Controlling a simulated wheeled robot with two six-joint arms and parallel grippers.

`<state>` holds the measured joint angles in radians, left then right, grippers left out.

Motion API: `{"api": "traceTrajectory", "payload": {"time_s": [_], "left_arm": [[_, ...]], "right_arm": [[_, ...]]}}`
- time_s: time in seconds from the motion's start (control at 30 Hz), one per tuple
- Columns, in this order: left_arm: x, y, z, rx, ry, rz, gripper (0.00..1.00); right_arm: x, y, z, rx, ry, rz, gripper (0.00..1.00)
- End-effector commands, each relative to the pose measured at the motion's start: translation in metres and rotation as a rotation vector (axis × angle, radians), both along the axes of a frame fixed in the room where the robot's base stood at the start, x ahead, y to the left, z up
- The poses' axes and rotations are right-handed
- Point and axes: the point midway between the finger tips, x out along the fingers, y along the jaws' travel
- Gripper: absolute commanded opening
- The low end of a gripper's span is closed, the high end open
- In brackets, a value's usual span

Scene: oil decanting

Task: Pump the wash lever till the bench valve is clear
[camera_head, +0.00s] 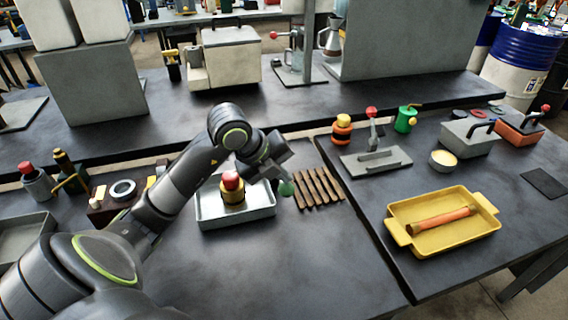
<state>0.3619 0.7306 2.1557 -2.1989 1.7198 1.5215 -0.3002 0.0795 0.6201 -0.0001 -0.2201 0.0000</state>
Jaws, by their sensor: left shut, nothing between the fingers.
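My left gripper (277,168) is shut and empty, reaching in over the near bench. Just below its fingertips is a small green knob (286,188); I cannot tell if they touch. A yellow and dark fitting with a red cap (232,188), possibly the bench valve, stands upright in a grey metal tray (236,216) left of the gripper. A lever with a red knob (371,113) stands on a grey plate (376,161) to the right. Which lever is the wash lever is not clear. My right gripper is not in view.
Several brown slats (319,188) lie right of the gripper. A yellow tray (443,246) with an orange tube stands on the right bench. A green can (404,121) and an orange-black bottle (341,130) stand behind. The near bench front is clear.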

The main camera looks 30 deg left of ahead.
Motion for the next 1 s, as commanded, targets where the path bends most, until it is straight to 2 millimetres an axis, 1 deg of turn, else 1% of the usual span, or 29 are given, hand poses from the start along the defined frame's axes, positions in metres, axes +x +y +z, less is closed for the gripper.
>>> {"api": "traceTrajectory", "payload": {"time_s": [0.63, 1.0], "left_arm": [[0.000, 0.000, -0.001, -0.001, 0.002, 0.000, 0.00], [0.005, 0.007, 0.017, 0.001, 0.002, 0.001, 0.00]], "right_arm": [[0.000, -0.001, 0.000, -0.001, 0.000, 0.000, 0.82], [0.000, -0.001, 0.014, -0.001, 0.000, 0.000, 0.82]]}}
